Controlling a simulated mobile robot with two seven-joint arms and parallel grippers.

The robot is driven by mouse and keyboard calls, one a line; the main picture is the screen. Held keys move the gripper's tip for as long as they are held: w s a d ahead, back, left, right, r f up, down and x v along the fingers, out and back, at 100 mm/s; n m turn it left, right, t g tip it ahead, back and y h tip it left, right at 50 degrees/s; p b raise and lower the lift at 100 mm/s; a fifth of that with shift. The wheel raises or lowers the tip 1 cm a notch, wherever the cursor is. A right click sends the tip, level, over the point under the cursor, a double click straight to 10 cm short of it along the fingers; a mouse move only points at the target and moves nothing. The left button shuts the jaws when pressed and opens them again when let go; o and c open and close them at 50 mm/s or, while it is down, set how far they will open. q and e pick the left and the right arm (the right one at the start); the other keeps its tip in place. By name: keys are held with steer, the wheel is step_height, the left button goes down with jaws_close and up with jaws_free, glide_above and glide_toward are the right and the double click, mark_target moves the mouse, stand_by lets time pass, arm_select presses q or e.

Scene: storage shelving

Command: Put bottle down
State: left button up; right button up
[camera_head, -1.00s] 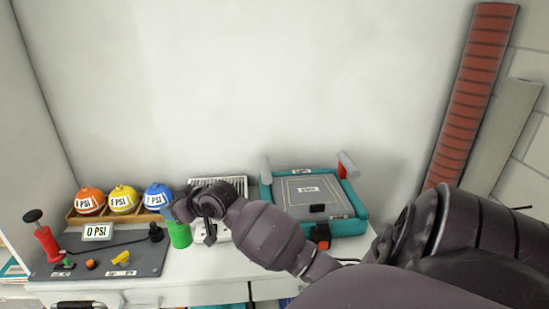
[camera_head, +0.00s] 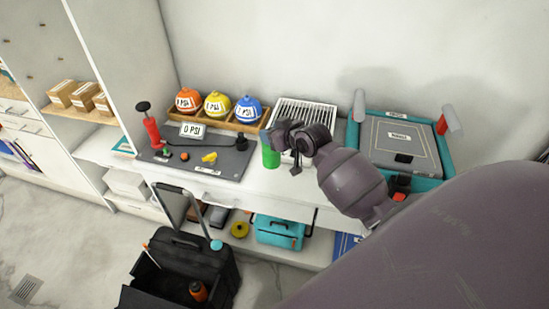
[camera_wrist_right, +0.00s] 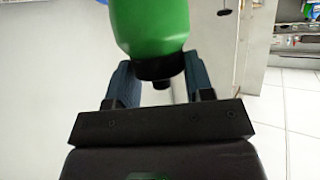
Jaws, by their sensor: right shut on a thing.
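The green bottle (camera_head: 270,153) is at my right gripper (camera_head: 280,142), over the white counter beside the right edge of the dark mat. In the right wrist view the bottle (camera_wrist_right: 150,25) fills the top middle, and its black neck (camera_wrist_right: 160,68) sits between the two fingers of the gripper (camera_wrist_right: 160,85), which is shut on it. I cannot tell whether its base touches the counter. The gripper partly hides the bottle in the head view. My left gripper is not in view.
A dark mat (camera_head: 225,166) with a red pump (camera_head: 152,132) lies left. Orange, yellow and blue balls stand in a wooden tray (camera_head: 238,126) behind. A white slatted rack (camera_head: 305,112) and a teal-edged case (camera_head: 400,143) are right. An open black toolbox (camera_head: 185,255) stands on the floor.

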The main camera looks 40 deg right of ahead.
mark_target(278, 160)
step_height(278, 160, down, 11)
steer(key=shift+r+b, duration=0.1)
steer(key=shift+b, duration=0.45)
steer(key=o, duration=1.4)
steer(key=shift+f, duration=0.2)
steer(key=shift+r, duration=0.2)
steer(key=v, duration=1.2)
steer(key=shift+g+h, duration=0.6)
steer(key=shift+h, duration=0.3)
steer(key=s+a+f, duration=0.3)
steer(key=s, duration=0.2)
steer(key=s+a+f, duration=0.3)
steer(key=s+a, duration=0.1)
steer(key=s, duration=0.1)
steer(key=s+a+f+p, duration=0.1)
steer(key=s+a+f, duration=0.2)
steer(key=s, duration=0.2)
steer(key=shift+s+a, duration=0.2)
steer(key=shift+s, duration=0.1)
